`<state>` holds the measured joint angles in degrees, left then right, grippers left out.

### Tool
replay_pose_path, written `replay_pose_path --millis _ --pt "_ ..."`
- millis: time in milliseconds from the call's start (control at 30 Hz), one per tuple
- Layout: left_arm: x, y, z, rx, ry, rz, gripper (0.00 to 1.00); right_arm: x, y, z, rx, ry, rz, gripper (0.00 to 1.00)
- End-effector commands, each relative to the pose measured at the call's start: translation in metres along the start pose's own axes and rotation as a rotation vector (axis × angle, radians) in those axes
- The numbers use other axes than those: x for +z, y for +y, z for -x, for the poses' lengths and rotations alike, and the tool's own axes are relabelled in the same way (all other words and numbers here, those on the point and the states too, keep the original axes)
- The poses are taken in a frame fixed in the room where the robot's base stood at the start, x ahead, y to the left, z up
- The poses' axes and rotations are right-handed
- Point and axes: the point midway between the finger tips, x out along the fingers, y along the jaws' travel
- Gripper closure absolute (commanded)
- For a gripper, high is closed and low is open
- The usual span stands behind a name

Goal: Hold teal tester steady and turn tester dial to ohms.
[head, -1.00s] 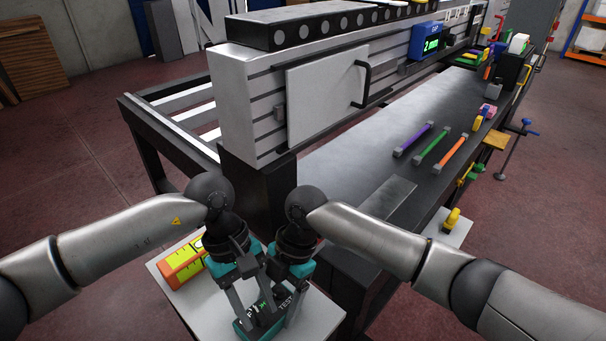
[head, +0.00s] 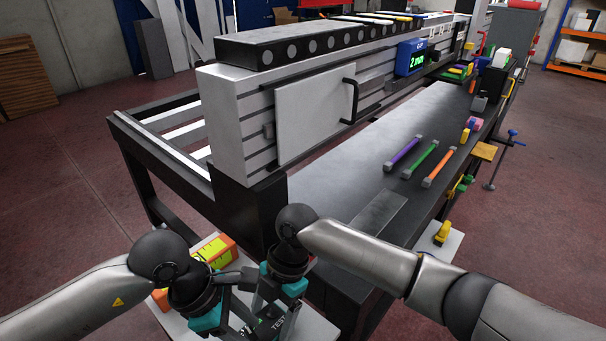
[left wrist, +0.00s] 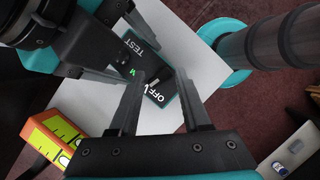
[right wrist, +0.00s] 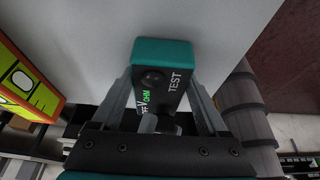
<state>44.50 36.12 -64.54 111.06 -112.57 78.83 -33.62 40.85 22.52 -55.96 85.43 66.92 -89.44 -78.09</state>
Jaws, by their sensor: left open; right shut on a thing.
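The teal tester (right wrist: 165,52) with a dark face is between my right gripper's fingers (right wrist: 160,95), above or on a white surface. Its round dark dial (right wrist: 152,80) shows in the right wrist view beside OFF, V and green OHM lettering; the dial's setting is not clear. In the head view the tester (head: 268,327) is low and partly hidden by the right gripper (head: 275,312). My left gripper (head: 232,328) is just left of it. In the left wrist view its open fingers (left wrist: 162,95) are apart, with the tester (left wrist: 160,82) beyond them and nothing gripped.
An orange and yellow box (head: 215,249) with black marks lies on the small white table (head: 317,327), close to my left gripper. The dark workbench (head: 345,165) stands beyond, with purple, green and orange bars on it. A white panel (head: 312,122) with a black handle stands behind.

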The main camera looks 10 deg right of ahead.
Motion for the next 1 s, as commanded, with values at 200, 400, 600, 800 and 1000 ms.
replay_pose_path --millis 200,400,600,800,1000 --pt "0.001 -0.002 0.0 0.069 -0.002 0.171 0.53 0.0 0.0 0.001 0.001 0.001 0.0 0.92" --pt "0.0 -0.003 0.031 0.096 -0.001 0.218 0.53 0.0 0.0 0.001 0.001 0.0 0.0 0.92" --pt "0.001 -0.006 0.071 0.096 0.0 0.218 0.53 0.0 0.0 0.0 0.001 0.0 0.0 0.92" --pt "0.001 -0.01 0.111 0.095 0.0 0.217 0.53 0.0 0.0 0.001 0.001 0.001 0.0 0.92" --pt "0.004 -0.007 0.102 0.05 0.026 0.116 0.53 0.0 0.0 0.0 0.001 0.001 0.0 0.92"
